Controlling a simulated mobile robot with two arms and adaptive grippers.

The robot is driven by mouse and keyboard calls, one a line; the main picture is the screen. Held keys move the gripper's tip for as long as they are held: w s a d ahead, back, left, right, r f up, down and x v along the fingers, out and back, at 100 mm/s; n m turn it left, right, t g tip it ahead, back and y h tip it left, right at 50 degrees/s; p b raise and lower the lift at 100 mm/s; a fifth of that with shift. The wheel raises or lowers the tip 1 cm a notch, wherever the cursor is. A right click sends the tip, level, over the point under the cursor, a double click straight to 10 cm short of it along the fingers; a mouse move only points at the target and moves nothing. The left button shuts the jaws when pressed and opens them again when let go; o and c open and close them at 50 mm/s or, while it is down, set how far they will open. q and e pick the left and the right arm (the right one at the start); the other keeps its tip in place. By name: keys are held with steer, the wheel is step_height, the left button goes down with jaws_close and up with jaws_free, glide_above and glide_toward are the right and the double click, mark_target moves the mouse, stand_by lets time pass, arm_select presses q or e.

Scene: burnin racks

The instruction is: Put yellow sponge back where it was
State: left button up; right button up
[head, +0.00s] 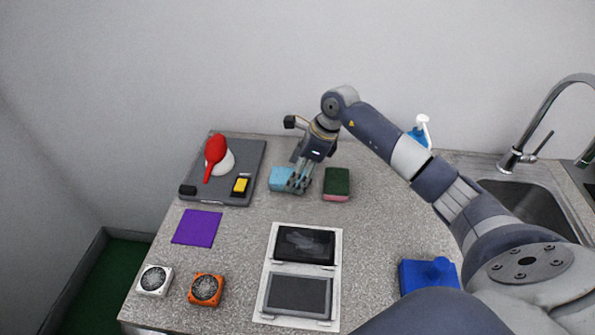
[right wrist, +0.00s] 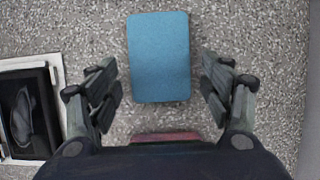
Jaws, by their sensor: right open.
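A light blue sponge-like block (head: 279,180) lies on the speckled counter. My right gripper (head: 298,186) is open above it, and in the right wrist view the blue block (right wrist: 159,57) lies between and ahead of the spread fingers (right wrist: 163,85), with no visible contact. A green-topped block with a pink lower layer (head: 337,184), like a sponge, lies just to the right. A small yellow and black item (head: 240,186) sits on the grey tray (head: 252,153); I cannot tell whether it is a sponge. My left gripper is not in view.
A purple square (head: 197,228), two fans (head: 155,280) (head: 206,289), a white-framed case (head: 336,265) and a blue object (head: 428,276) are nearer. A sink (head: 525,205) is right.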

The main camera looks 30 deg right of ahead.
steer(key=b+v, duration=0.2)
steer(key=v, duration=1)
steer(key=shift+f, duration=0.1)
